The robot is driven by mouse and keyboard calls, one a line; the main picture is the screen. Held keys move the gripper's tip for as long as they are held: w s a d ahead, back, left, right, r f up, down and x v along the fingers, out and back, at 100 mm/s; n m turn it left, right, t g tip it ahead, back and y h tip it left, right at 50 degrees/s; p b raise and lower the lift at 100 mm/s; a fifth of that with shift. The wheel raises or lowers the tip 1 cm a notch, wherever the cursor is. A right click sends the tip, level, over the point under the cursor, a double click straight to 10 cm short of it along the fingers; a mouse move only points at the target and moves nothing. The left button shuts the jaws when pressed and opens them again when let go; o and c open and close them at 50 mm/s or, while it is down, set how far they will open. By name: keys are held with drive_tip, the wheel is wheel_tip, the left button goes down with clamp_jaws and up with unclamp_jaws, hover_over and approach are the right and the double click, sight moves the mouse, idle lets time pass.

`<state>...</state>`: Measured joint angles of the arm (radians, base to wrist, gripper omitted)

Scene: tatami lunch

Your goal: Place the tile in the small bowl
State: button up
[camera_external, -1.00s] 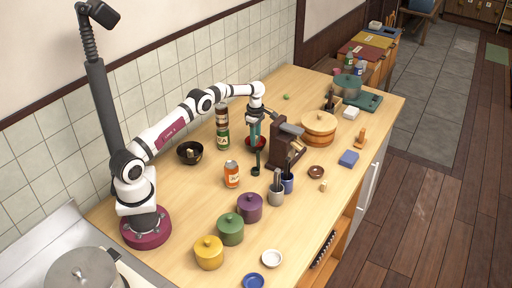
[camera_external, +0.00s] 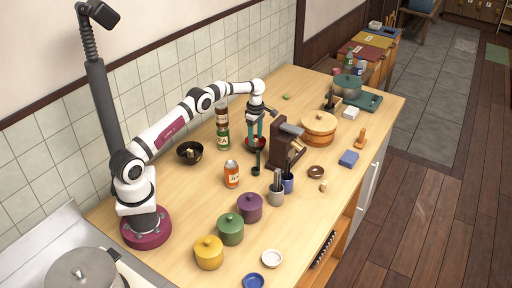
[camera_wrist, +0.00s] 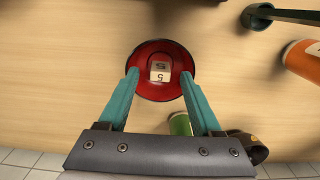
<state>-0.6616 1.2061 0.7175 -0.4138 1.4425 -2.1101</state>
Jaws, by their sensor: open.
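A pale tile marked with a 5 (camera_wrist: 160,76) lies inside a small red bowl (camera_wrist: 143,88) in the wrist view. In the external view the red bowl (camera_external: 248,144) is partly hidden behind my gripper, and I cannot make out its tile. My gripper (camera_wrist: 160,73) is open above the red bowl, its two teal fingers on either side and nothing held between them. In the external view my gripper (camera_external: 254,138) points down over the bowl. A black bowl (camera_external: 184,150) at the left holds a small tan block (camera_external: 190,154).
A green can (camera_external: 223,142), an orange can (camera_external: 232,180) and a dark green ladle-like thing (camera_external: 256,170) stand near my gripper. A dark wooden stand (camera_external: 279,150) is close on its right. Brown (camera_external: 316,174), white (camera_external: 272,258) and blue (camera_external: 253,283) dishes lie apart.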

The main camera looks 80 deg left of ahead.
sight(255, 140)
wheel_tip(255, 140, up, 6)
drive_tip(key=shift+r, duration=0.1)
